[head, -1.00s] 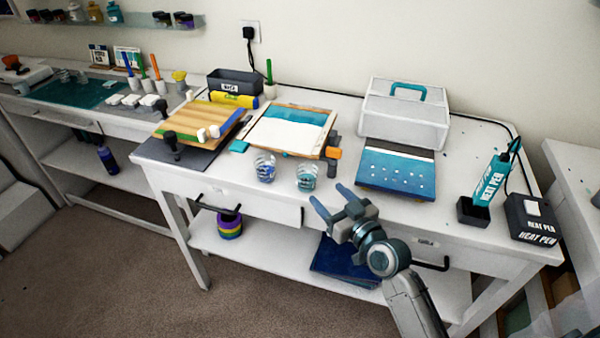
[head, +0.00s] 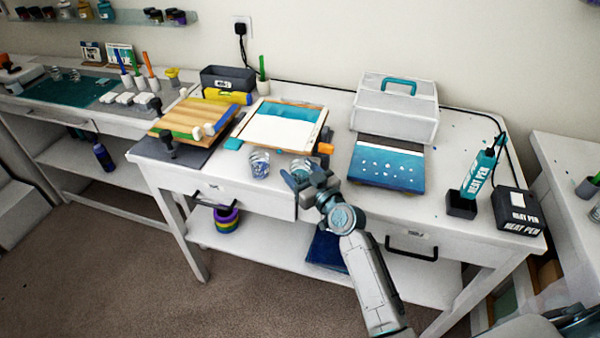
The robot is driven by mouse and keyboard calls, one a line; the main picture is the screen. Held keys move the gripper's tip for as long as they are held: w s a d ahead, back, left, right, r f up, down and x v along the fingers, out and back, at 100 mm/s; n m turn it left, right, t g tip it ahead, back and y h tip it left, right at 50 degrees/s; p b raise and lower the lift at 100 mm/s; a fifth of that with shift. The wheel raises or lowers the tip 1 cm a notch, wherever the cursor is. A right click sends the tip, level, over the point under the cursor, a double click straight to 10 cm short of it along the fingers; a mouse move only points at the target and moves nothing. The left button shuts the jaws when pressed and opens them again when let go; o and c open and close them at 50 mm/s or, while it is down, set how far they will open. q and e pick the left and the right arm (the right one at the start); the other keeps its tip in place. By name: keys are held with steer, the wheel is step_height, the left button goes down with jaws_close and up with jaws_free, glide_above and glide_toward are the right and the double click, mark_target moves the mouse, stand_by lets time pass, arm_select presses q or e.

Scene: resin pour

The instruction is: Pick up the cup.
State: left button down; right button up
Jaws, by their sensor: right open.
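Two clear cups with blue-teal contents stand near the front edge of the white table. The left cup (head: 260,164) is in full view. The right cup (head: 300,167) is partly hidden behind my right gripper (head: 298,176). My right gripper is open, with its fingers at the near side of the right cup. I cannot tell whether they touch it or lie around it. My left gripper is not in view.
A framed teal-and-white panel (head: 283,126) lies behind the cups. A blue dotted panel (head: 386,166) lies to the right, before a white case (head: 394,110). A heat pen (head: 478,172) stands at the far right. The white table (head: 433,190) is bare between the dotted panel and the pen.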

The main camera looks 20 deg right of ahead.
steer(key=shift+c, duration=0.2)
steer(key=c, duration=0.7)
steer(key=shift+r, duration=0.1)
steer(key=shift+r+b, duration=0.15)
steer(key=shift+b, duration=0.25)
steer(key=shift+b+v, duration=1.2)
steer(key=shift+v, duration=7.9)
steer(key=shift+r, duration=0.1)
step_height(320, 180, up, 5)
steer(key=p, duration=0.4)
